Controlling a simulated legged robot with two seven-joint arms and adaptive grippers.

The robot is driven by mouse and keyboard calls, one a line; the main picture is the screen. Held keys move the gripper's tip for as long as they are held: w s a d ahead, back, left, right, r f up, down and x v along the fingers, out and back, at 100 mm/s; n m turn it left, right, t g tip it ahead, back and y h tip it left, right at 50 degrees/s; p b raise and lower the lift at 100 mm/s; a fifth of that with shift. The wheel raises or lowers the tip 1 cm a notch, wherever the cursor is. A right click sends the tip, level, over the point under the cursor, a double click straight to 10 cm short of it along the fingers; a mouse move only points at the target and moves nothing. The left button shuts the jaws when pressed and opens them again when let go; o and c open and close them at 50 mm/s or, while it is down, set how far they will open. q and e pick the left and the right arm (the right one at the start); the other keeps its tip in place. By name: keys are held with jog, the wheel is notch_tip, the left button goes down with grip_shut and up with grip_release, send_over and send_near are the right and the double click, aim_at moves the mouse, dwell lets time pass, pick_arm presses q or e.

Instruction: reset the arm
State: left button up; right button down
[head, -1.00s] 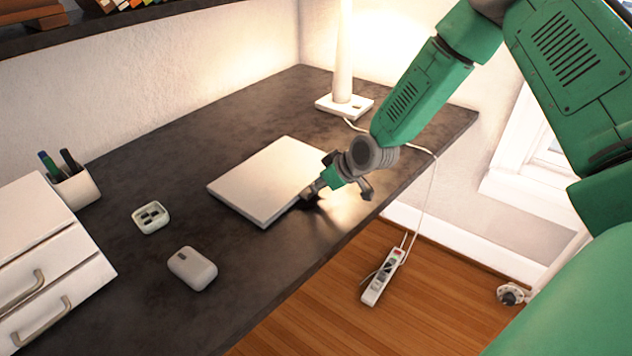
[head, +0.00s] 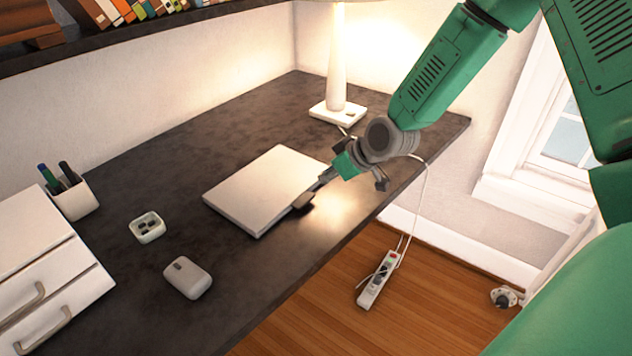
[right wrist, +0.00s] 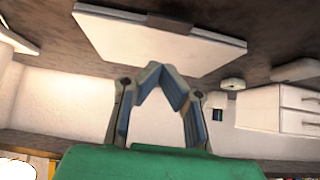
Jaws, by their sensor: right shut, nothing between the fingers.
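My right arm comes in from the upper right in the head view, and its gripper (head: 308,197) is just over the front right edge of a closed white laptop-like slab (head: 262,190). In the right wrist view the two fingertips (right wrist: 153,68) meet and nothing is between them. The slab (right wrist: 150,42) lies beyond the fingertips there. I cannot tell whether the fingers touch it. My left gripper is in neither view.
A lamp (head: 338,85) stands at the back of the dark desk (head: 215,140). A mouse (head: 187,278), a small dish (head: 147,227), a pen cup (head: 75,198) and a white drawer unit (head: 45,265) are on the left. A power strip (head: 379,280) lies on the floor.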

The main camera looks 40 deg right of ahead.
jog(key=s+a+f, duration=0.1)
jog(key=s+f, duration=0.1)
jog(key=s+a+f+g+b, duration=0.1)
jog(key=s+f, duration=0.1)
jog(key=s, duration=0.1)
jog(key=s+a+f+g, duration=0.1)
jog(key=s+f, duration=0.1)
jog(key=shift+s+a+m, duration=0.15)
jog(key=shift+s+m, duration=0.2)
jog(key=shift+m, duration=0.05)
pick_arm(q)
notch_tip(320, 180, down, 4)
jog(key=b, duration=0.3)
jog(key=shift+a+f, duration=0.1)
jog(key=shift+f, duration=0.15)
pick_arm(e)
jog(key=s+a+f+m+g+h, duration=0.1)
jog(key=s+a+f+g, duration=0.1)
jog(key=s+f, duration=0.6)
jog(key=s+a+f+m+g+h, duration=0.1)
jog(key=s+a+f+g, duration=0.2)
jog(key=s+f, duration=0.5)
jog(key=s+a, duration=0.1)
jog(key=s, duration=0.7)
jog(key=shift+s+a+h, duration=0.2)
jog(key=shift+h, duration=0.1)
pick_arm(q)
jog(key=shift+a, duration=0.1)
pick_arm(e)
jog(key=shift+a, duration=0.1)
